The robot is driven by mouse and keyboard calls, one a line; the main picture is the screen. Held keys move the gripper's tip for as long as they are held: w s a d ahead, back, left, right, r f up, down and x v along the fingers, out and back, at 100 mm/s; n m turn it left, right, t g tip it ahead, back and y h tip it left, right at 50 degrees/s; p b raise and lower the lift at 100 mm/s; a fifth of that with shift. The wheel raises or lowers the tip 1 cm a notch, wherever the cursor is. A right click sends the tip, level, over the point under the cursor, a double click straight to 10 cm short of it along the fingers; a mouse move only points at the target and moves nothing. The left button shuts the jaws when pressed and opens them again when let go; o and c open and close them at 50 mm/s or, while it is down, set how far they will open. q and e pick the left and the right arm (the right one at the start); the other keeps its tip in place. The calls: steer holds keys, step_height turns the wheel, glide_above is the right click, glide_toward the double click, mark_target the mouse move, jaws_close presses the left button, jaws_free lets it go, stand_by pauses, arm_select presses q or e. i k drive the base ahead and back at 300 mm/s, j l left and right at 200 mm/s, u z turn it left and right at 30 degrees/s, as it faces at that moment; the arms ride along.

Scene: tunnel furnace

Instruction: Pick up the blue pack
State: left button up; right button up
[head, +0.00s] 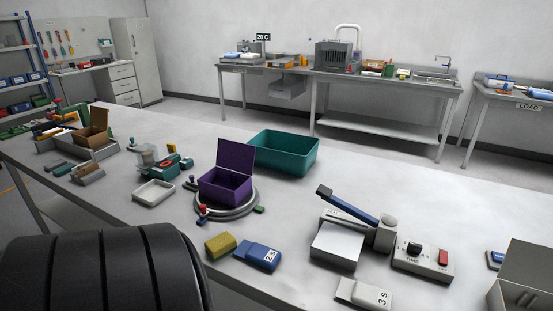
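A blue pack (257,256) with a white label reading "2 S" lies flat near the front edge of the table (120,190) in the head view. A yellow-olive block (220,245) lies just to its left. A grey-white pack (362,294) marked "3 S" lies to its right, nearer the front. Neither of my grippers is in view. A large black ribbed shape fills the lower left and hides part of the table's front edge; I cannot tell for sure what it is.
Behind the blue pack, an open purple box (225,186) stands on a round grey ring, with a teal bin (284,153) behind. A lever device (358,225), a "TIME" control box (422,260) and a grey box (522,280) stand to the right. Bare table lies between.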

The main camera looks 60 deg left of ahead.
mark_target(268, 258)
steer(key=u, duration=2.05)
